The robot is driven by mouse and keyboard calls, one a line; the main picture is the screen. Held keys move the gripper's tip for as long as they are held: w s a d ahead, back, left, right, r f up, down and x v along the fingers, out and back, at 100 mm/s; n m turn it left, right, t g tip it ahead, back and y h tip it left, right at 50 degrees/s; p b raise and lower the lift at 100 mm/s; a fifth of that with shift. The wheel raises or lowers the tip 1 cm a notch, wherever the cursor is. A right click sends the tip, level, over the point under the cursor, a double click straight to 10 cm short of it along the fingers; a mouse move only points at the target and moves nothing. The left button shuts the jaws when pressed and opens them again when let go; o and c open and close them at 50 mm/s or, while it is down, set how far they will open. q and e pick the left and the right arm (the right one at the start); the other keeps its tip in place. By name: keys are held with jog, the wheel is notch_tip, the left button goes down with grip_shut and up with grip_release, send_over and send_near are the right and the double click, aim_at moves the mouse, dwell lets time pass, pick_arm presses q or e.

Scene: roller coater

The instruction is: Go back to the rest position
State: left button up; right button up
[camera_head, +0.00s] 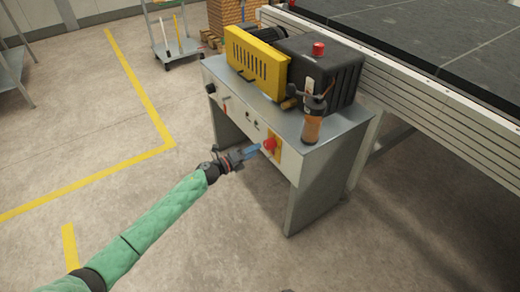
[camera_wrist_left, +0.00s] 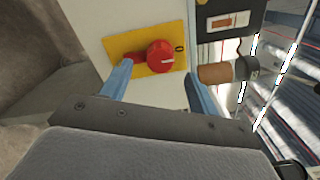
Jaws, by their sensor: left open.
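My left gripper (camera_head: 252,151) is at the end of the green-sleeved left arm, in front of the metal machine cabinet (camera_head: 235,117). Its two blue fingers are apart in the left wrist view (camera_wrist_left: 155,82), with nothing held between them. A red rotary knob (camera_head: 269,144) on a yellow plate is on the cabinet's front panel, just beyond the fingertips. In the left wrist view the red knob (camera_wrist_left: 160,55) shows between and ahead of the fingers, with a "0" mark beside it. I cannot tell whether a finger touches the plate. My right gripper is not in view.
An orange-brown bottle (camera_head: 313,120) stands on the cabinet top, beside a black and yellow motor unit (camera_head: 258,63). A large dark-topped conveyor table (camera_head: 420,30) is at the right. A cart (camera_head: 172,40) stands at the back. The floor left of the cabinet is clear, with yellow lines.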

pick_arm(q)
jog(key=shift+s+a, duration=0.35)
jog(key=shift+a, duration=0.05)
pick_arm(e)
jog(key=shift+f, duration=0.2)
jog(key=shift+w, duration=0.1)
